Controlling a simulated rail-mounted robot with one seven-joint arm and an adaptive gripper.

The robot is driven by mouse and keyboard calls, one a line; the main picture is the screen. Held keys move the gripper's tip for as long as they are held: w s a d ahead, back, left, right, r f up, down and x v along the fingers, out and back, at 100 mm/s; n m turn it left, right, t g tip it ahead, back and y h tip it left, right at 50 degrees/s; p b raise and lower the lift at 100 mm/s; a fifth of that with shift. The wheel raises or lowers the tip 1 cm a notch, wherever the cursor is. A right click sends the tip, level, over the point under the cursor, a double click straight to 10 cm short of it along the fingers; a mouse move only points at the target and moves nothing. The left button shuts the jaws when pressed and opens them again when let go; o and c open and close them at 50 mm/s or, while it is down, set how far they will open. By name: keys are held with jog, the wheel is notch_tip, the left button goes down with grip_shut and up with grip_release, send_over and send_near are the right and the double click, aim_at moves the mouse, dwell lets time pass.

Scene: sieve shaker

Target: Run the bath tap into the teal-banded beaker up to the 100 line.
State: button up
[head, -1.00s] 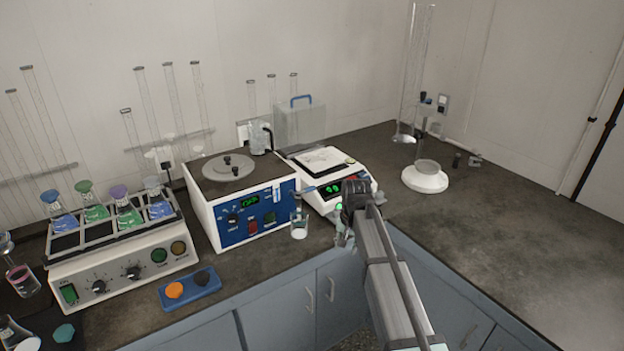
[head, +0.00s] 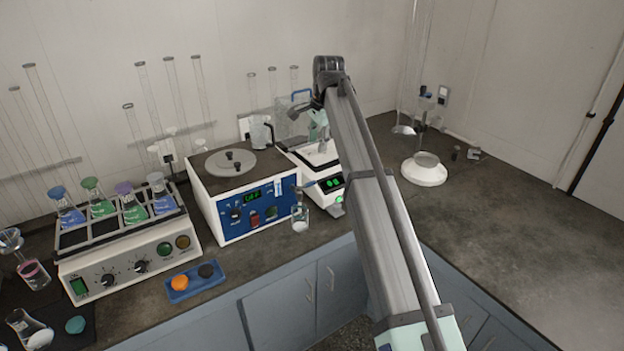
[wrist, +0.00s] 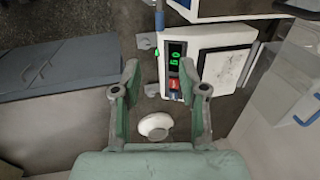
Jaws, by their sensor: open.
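The bath (head: 262,212) is a white box with a blue front panel and a lit green display. Its small blue tap (head: 308,189) sticks out at the right front corner; it also shows in the wrist view (wrist: 160,18). A small clear beaker (head: 300,221) stands just below the tap, with something whitish low in it. I cannot make out a teal band, the lines or any running water. My gripper (head: 318,122) is raised above the balance, away from the beaker. In the wrist view its green-padded fingers (wrist: 160,103) are apart with nothing between them.
The balance (head: 331,186) stands right of the bath, partly hidden by my arm. A white round base (head: 424,173) stands farther right. A flask shaker (head: 125,240) and a blue tray (head: 193,283) are at the left. The right bench is largely clear.

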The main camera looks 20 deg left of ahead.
aim_at(312, 182)
jog(key=f+p, duration=0.1)
jog(key=f, duration=0.4)
jog(key=w+a+f+p, duration=0.1)
jog(key=f, duration=0.4)
jog(key=a+f+p, duration=0.1)
jog(key=f, duration=0.5)
jog(key=shift+w+a+p, duration=0.25)
jog(key=shift+w+p, duration=0.1)
jog(key=shift+w, duration=0.05)
grip_shut()
